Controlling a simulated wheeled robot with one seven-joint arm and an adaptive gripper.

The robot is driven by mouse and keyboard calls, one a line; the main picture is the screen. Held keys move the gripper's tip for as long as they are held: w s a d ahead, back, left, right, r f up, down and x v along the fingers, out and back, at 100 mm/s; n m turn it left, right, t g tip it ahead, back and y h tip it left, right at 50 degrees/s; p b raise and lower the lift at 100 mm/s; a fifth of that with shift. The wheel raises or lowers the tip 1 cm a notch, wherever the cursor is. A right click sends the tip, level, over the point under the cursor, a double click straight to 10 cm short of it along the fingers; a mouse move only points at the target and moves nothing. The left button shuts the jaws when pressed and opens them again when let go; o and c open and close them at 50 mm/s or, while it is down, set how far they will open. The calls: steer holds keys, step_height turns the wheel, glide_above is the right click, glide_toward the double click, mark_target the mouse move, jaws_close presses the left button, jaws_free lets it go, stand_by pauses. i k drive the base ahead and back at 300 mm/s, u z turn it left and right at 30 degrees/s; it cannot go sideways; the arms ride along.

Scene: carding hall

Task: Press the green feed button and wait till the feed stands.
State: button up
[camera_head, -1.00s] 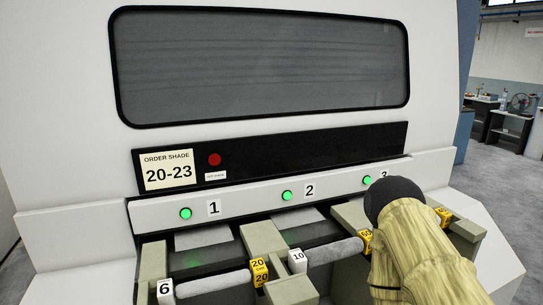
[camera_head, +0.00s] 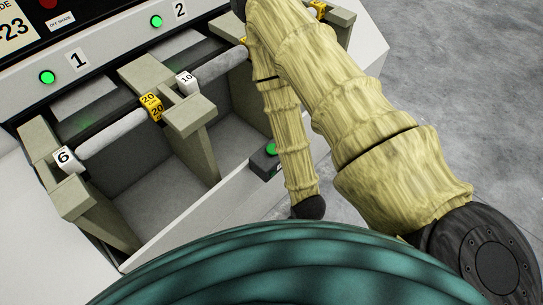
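A green button (camera_head: 271,148) sits on a small dark box (camera_head: 263,163) at the machine's front edge, in the middle of the picture. My forearm passes just right of it and covers part of the box. My gripper is not in view; the forearm runs down to a black joint below the box, and what lies beyond that is hidden. I cannot see any contact with the button. Round green lights (camera_head: 47,77) show beside plates 1 and 2 (camera_head: 156,21) on the white panel.
Grey-green brackets (camera_head: 191,114) hold fuzzy grey rollers (camera_head: 111,132) with number blocks 6 (camera_head: 64,158) and 10 (camera_head: 186,81) and yellow blocks 20 (camera_head: 151,105). A grey trough lies below them. Clear grey floor (camera_head: 450,100) is at right. My teal body fills the bottom.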

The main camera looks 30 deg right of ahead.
mark_target(270, 150)
steer(key=u, duration=0.7)
steer(key=k, duration=0.8)
steer(key=z, duration=0.7)
steer(key=i, duration=0.5)
